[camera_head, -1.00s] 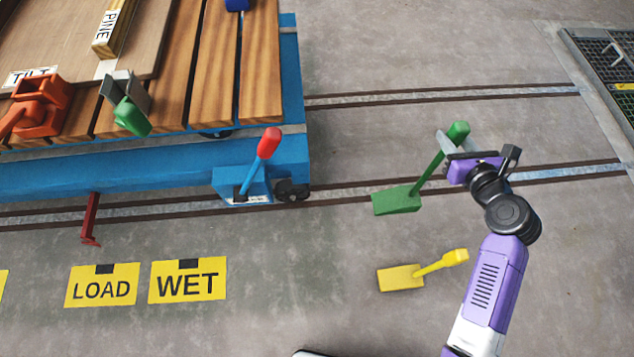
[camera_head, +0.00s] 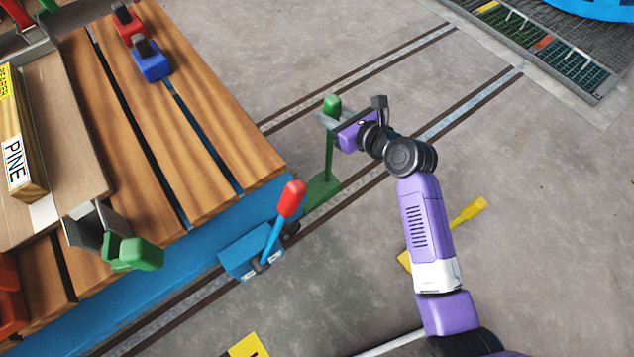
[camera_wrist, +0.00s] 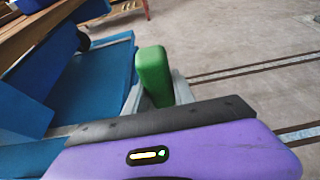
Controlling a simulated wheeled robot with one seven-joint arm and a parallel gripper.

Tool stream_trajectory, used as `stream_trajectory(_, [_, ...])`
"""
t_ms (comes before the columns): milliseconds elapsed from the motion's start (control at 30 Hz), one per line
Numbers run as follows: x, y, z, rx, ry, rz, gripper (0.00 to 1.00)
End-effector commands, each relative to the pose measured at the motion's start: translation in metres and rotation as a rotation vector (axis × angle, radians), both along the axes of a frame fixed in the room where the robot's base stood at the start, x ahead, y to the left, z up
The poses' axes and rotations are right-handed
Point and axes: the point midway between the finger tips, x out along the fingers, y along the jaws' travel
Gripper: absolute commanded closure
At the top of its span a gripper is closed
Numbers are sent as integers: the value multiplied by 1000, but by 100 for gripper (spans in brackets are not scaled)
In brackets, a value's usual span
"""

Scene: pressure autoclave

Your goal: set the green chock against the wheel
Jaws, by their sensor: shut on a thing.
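The green chock (camera_head: 325,189) has a wedge low by the rail and an upright handle with a fat green grip. My gripper (camera_head: 331,118) is shut on the top of that handle; the green grip also shows between the fingers in the wrist view (camera_wrist: 153,75). The wedge is just right of the cart's wheel (camera_head: 291,229), which is dark and partly hidden behind the red-tipped lever. I cannot tell whether wedge and wheel touch, or whether the wedge rests on the rail.
The blue cart (camera_head: 150,284) with wooden slats fills the left. A red-tipped lever (camera_head: 290,200) rises at its near corner, close to the chock. A yellow chock (camera_head: 470,212) lies on the floor partly behind my arm.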

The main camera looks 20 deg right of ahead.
Motion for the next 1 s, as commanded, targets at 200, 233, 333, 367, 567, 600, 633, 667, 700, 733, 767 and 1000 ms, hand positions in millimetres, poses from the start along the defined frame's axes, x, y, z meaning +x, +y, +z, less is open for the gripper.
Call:
stream_trajectory(200, [1,0,-51,3,-4,-2,100])
stream_trajectory(233, [1,0,-58,4,-3,-2,100])
stream_trajectory(333, [1,0,-79,3,-4,-2,100])
stream_trajectory(367, [1,0,-86,4,-4,-2,100])
stream_trajectory(567, [1,0,-122,2,-5,-1,100])
stream_trajectory(600, [1,0,-127,3,-4,-2,100])
stream_trajectory(633, [1,0,-130,3,-4,-2,100])
stream_trajectory(667, [1,0,-132,2,-6,-1,100])
stream_trajectory(700, [2,0,-135,3,-6,-1,100])
stream_trajectory(733, [2,0,-136,2,-7,-2,100])
stream_trajectory(767, [2,0,-136,2,-7,-2,100])
stream_trajectory(1000, [1,0,-152,2,-5,-2,100])
